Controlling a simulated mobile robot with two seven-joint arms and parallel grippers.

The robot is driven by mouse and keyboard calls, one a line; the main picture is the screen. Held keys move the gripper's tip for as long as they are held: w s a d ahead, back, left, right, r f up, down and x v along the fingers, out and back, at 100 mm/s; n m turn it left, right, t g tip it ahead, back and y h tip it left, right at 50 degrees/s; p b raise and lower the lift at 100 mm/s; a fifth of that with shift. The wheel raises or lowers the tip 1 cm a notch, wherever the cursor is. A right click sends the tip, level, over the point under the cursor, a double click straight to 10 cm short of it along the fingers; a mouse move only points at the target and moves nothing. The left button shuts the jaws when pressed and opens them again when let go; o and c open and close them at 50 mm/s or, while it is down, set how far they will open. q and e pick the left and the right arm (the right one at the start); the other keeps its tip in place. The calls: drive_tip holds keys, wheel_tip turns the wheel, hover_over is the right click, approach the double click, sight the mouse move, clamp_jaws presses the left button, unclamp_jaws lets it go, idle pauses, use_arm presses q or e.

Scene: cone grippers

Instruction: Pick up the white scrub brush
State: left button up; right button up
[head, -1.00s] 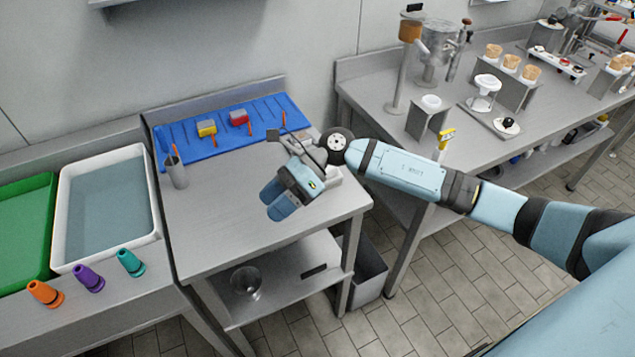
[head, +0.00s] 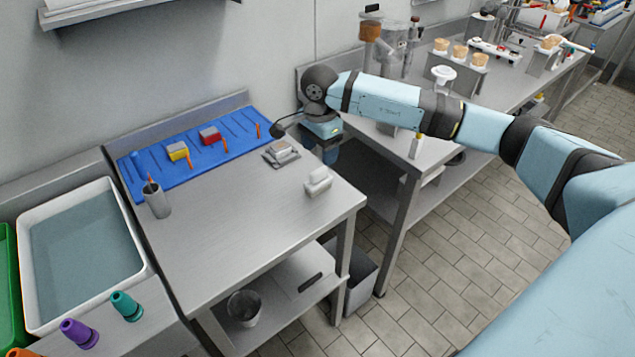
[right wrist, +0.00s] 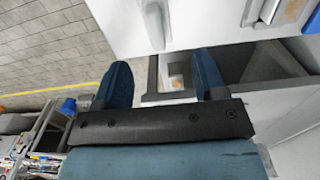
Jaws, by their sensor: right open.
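A white block-shaped thing, which looks like the scrub brush (head: 318,182), lies on the steel table (head: 235,220) near its right edge. It also shows in the right wrist view (right wrist: 154,24) at the top, ahead of the fingers and a little left. My right gripper (head: 322,150) is open and empty, behind and slightly right of the brush, by the table's right edge. Its two blue fingers (right wrist: 162,78) are spread apart and do not touch the brush. The bristles cannot be made out. My left gripper is not in view.
A grey tray with a block (head: 282,153) lies left of my right gripper. A blue mat (head: 225,150) with sponges lies along the back. A steel cup (head: 157,204) stands at the left. A grey bin (head: 352,278) stands below the table's right side. The table's middle is clear.

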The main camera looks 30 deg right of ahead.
sight(318, 180)
wheel_tip(318, 180, down, 5)
drive_tip(key=shift+a+r, duration=0.1)
drive_tip(key=shift+r, duration=0.1)
drive_tip(key=shift+s+a+f+p, duration=0.1)
drive_tip(key=shift+f+p, duration=0.15)
drive_tip(key=shift+f, duration=1.1)
drive_tip(key=shift+s+a+f+p, duration=0.1)
drive_tip(key=shift+f+p, duration=0.15)
drive_tip(key=shift+f, duration=1.05)
drive_tip(key=c, duration=1)
